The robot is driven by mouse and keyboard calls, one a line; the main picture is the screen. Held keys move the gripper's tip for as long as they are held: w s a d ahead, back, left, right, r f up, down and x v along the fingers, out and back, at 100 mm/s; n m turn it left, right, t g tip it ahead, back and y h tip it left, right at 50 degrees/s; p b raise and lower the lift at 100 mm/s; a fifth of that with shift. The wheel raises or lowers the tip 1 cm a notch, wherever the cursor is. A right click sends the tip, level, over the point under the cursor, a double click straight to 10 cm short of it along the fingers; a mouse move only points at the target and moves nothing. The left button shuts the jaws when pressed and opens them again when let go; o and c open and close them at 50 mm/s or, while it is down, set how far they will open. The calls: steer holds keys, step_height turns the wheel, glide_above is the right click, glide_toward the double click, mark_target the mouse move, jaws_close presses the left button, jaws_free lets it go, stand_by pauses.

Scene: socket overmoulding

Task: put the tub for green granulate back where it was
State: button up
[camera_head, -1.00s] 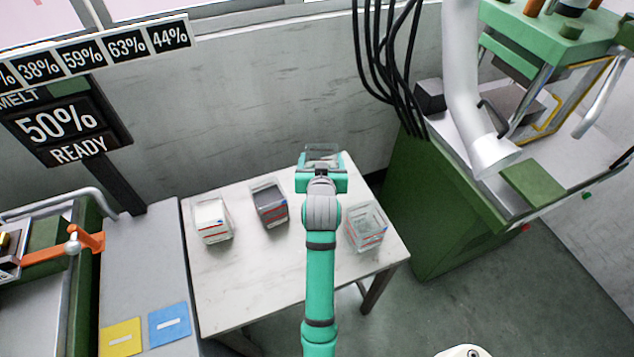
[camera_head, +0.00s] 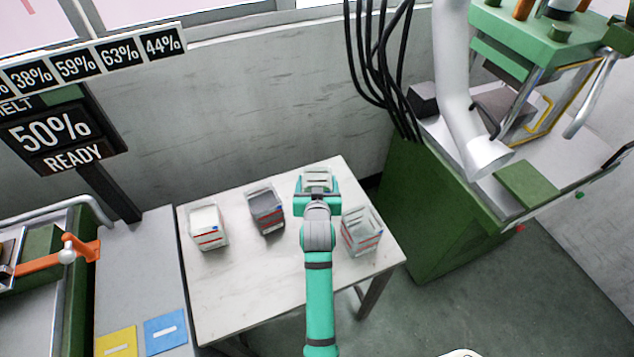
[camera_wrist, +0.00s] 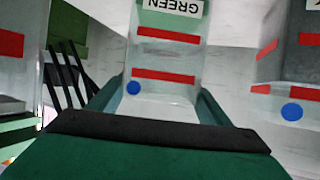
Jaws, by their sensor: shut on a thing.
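The tub for green granulate (camera_wrist: 170,60) is a clear box with red bands, a blue dot and a GREEN label, which reads upside down in the wrist view. It looks clear, with no granulate visible. My gripper (camera_head: 317,190) is shut on it, with a finger along each side in the wrist view. In the head view, the tub (camera_head: 318,175) is mostly hidden behind my gripper, over the back of the table (camera_head: 240,290). I cannot tell whether its base touches the table.
A tub of white granulate (camera_head: 207,230) and a tub of dark granulate (camera_head: 266,212) stand left of my gripper. A clear tub (camera_head: 361,235) stands close on its right. The table front is clear. A green machine (camera_head: 430,210) stands to the right.

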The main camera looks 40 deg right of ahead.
steer(key=o, duration=2)
steer(key=shift+f, duration=0.1)
steer(key=shift+c, duration=0.2)
steer(key=shift+s, duration=0.1)
steer(key=shift+r, duration=0.2)
steer(key=v, duration=1.2)
steer(key=s+a+f+n+t+y, duration=0.1)
steer(key=s+a+f, duration=0.1)
steer(key=a, duration=0.3)
steer(key=s+a+f+n+y, duration=0.1)
steer(key=s+a+f+n, duration=0.1)
steer(key=s+a, duration=0.3)
steer(key=s+a+f+n+t+y, duration=0.1)
steer(key=s+a+f, duration=0.3)
steer(key=a, duration=0.3)
steer(key=shift+n+t+y, duration=0.3)
steer(key=shift+n+y, duration=0.1)
steer(key=s+a+r+n+t+y, duration=0.1)
steer(key=s+a+r+y, duration=0.1)
steer(key=s+a, duration=0.4)
steer(key=s+a+r+n+y, duration=0.1)
steer(key=s+a+r+y, duration=0.1)
steer(key=s+a, duration=0.5)
steer(key=s, duration=0.4)
steer(key=shift+r+t, duration=0.25)
steer(key=shift+t, duration=0.15)
